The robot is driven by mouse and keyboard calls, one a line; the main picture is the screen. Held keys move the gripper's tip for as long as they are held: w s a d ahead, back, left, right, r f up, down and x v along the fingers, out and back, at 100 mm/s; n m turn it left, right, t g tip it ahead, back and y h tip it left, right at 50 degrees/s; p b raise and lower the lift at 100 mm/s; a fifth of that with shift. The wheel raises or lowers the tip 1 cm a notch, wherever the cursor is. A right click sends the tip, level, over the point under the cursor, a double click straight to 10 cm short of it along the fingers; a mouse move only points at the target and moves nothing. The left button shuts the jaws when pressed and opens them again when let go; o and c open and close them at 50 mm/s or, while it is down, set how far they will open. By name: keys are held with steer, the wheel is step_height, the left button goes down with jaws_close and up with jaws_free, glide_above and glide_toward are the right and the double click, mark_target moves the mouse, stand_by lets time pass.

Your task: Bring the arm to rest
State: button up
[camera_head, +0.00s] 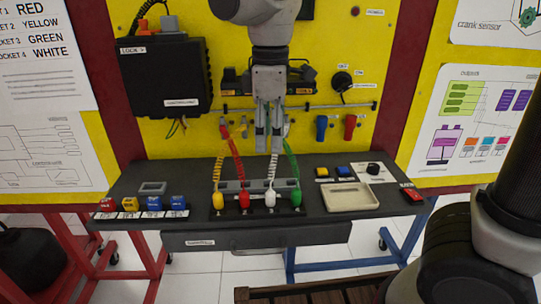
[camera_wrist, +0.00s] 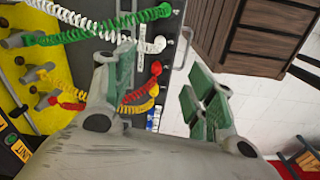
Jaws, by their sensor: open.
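My gripper (camera_head: 269,148) points down in front of the yellow panel (camera_head: 400,40), above the back part of the dark bench (camera_head: 120,190). Its fingers are spread, and nothing shows between them in the wrist view (camera_wrist: 165,85). Below it a row of plugs stands in the bench: yellow (camera_head: 217,199), red (camera_head: 244,200), white (camera_head: 270,199) and green (camera_head: 296,198). Coiled leads run up from them to the panel. The white lead passes just below my fingers; whether they touch cannot be told. My arm hides part of the panel behind it.
A black box (camera_head: 165,75) hangs on the panel at left. Small coloured blocks (camera_head: 153,204) stand on the bench's left, and a beige tray (camera_head: 350,197) lies on its right. A rail (camera_head: 340,107) crosses the panel beside my gripper. A wooden crate (camera_wrist: 255,40) shows in the wrist view.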

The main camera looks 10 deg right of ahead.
steer(key=s+d+m+t, duration=0.1)
steer(key=s+d+m, duration=0.2)
steer(key=d, duration=0.7)
steer(key=s+d+r+m+t, duration=0.1)
steer(key=s+d+m+t, duration=0.1)
steer(key=d+m, duration=0.5)
steer(key=s+d+m+t, duration=0.1)
steer(key=s+d+m, duration=0.3)
steer(key=d, duration=0.9)
steer(key=shift+d+r+m, duration=0.15)
steer(key=shift+d+m, duration=0.25)
steer(key=shift+m, duration=0.5)
